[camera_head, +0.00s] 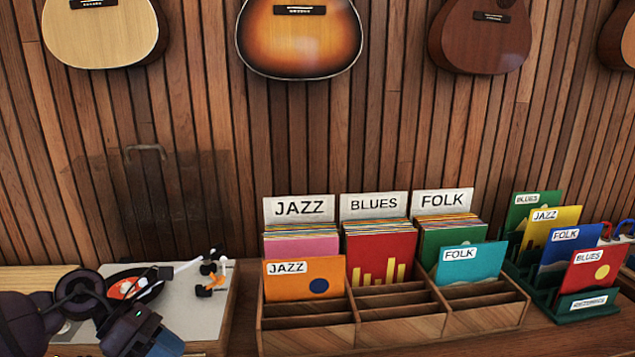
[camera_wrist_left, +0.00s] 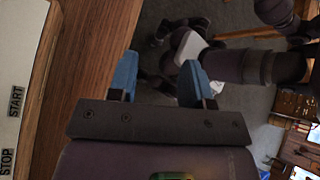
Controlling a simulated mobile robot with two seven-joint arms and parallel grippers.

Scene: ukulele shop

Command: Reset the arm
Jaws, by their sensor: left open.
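My left arm comes in at the lower left of the head view, in front of the turntable (camera_head: 205,315). Its gripper (camera_head: 150,335) is partly cut off by the bottom edge there. In the left wrist view my left gripper (camera_wrist_left: 158,75) shows two blue fingers spread apart with nothing between them. Beyond the fingers are the grey floor and dark parts of my own body. The gripper is beside the wooden counter edge (camera_wrist_left: 90,70). My right gripper cannot be made out in either view.
The turntable carries an orange-centred record (camera_head: 127,287). A wooden divided crate (camera_head: 400,328) holds JAZZ, BLUES and FOLK records. A green rack (camera_head: 590,308) with several sleeves stands at right. Guitars, including a sunburst one (camera_head: 300,45), hang on the slatted wall.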

